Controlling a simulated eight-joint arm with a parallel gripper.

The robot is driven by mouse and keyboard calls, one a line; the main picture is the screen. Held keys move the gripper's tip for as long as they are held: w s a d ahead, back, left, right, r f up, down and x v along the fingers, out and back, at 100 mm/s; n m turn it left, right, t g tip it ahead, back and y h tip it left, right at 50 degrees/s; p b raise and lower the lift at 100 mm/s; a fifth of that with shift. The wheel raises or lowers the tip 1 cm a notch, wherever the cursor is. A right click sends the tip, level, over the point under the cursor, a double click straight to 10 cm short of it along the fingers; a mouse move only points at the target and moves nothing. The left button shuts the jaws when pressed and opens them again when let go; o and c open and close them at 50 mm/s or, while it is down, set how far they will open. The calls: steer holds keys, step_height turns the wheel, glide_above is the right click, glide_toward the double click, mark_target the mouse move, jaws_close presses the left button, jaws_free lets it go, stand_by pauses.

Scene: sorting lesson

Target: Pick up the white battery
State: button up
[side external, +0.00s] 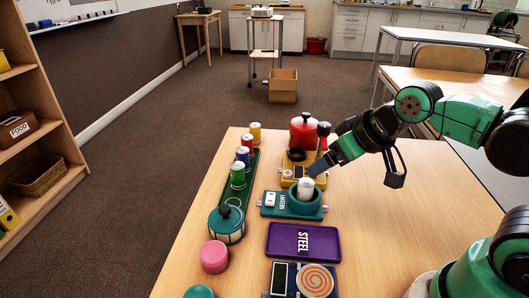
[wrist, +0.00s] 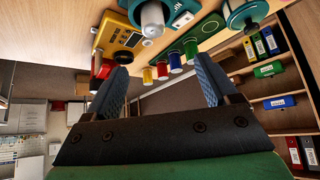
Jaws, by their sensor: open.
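The white battery (side external: 305,188) stands upright in the round teal cup of the lantern base (side external: 268,212). In the wrist view the white battery (wrist: 152,18) shows at the top, in front of the fingertips and not between them. My gripper (side external: 320,165) is just above and right of the battery in the side view, tilted down toward it. In the wrist view my gripper (wrist: 163,80) has its two blue fingers wide apart with nothing held between them. Whether a finger touches the battery is unclear.
A green rack (side external: 249,163) holds several coloured batteries to the left. A yellow device (side external: 290,176) and a red-topped lantern (side external: 303,130) stand behind. A purple STEEL tray (side external: 303,257) lies in front. The table's right side (side external: 400,240) is clear.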

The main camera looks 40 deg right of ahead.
mark_target(304, 184)
steer(key=w+a+f+n+g+h, duration=0.1)
steer(key=f+n+h, duration=0.1)
steer(key=n, duration=0.4)
steer(key=w+a+f+n+g+h, duration=0.1)
steer(key=w+f+n+g+h, duration=0.1)
steer(key=n+h, duration=0.3)
steer(key=w+a+f+n+g+h, duration=0.1)
steer(key=n+h, duration=0.3)
steer(key=n, duration=0.4)
steer(key=shift+w+a+f+g, duration=0.2)
steer(key=shift+w+f+g, duration=0.1)
steer(key=shift+w+f, duration=0.25)
steer(key=shift+s+a+f+n+h, duration=0.3)
steer(key=shift+a+f+n+h, duration=0.1)
steer(key=shift+n+h, duration=0.1)
steer(key=shift+d+f, duration=0.15)
steer(key=shift+d, duration=0.1)
steer(key=shift+x, duration=2.55)
jaws_close()
